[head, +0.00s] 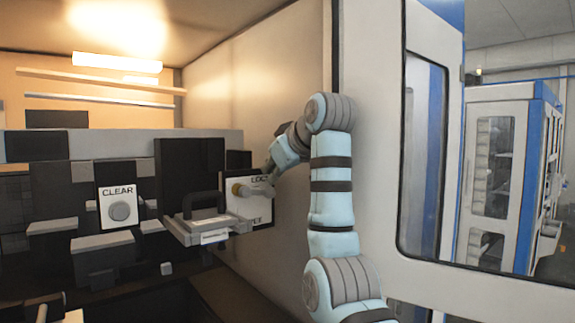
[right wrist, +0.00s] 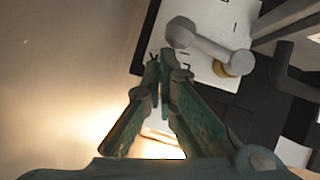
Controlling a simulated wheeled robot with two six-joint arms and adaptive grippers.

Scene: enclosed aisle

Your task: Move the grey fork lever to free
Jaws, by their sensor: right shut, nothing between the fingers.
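The grey fork lever (head: 259,191) sits on a white plate (head: 235,207) on the right of the dark panel. Its brass hub (head: 237,189) is at the left, and the arm points right, between partly covered lettering "LOC" above and "EE" below. In the right wrist view the lever (right wrist: 207,45) runs from its rounded free end to the hub end by the brass ring (right wrist: 219,70). My right gripper (right wrist: 162,62) is shut and empty, its tips beside the free end; I cannot tell whether they touch. It also shows in the head view (head: 270,172). My left gripper is out of view.
A "CLEAR" plate with a round grey button (head: 119,211) is further left. A beige wall (head: 285,90) stands close on the right.

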